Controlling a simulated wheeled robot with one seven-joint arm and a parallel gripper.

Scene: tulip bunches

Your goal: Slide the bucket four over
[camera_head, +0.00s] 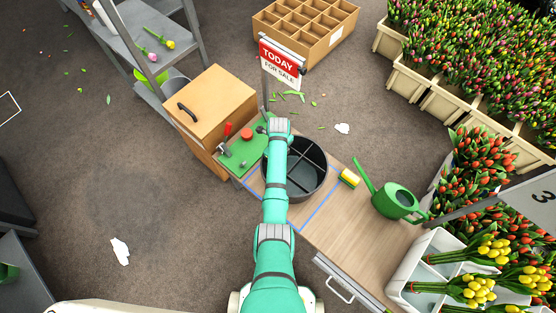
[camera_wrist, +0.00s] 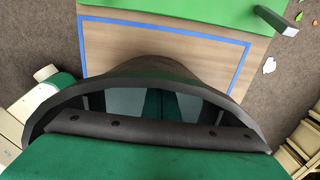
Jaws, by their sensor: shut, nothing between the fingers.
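The dark round bucket (camera_head: 318,178), with a cross divider inside, stands upright on the wooden table. It covers part of a blue tape outline (camera_head: 318,212). My gripper is hidden beneath my wrist in the head view, near the bucket's left far side. In the wrist view, its dark green fingers (camera_wrist: 162,105) seem to be together, with a narrow seam between them and nothing visible held. Dark curved surfaces surround them there; I cannot tell whether the fingers touch the bucket. The outline (camera_wrist: 160,27) also shows beyond them.
A green mat (camera_head: 238,156) with a red item (camera_head: 247,134) lies left of the bucket. A yellow sponge (camera_head: 349,178) and green watering can (camera_head: 397,201) stand to its right. A sign (camera_head: 280,64) rises behind. Bare table (camera_head: 350,232) shows in front of the can.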

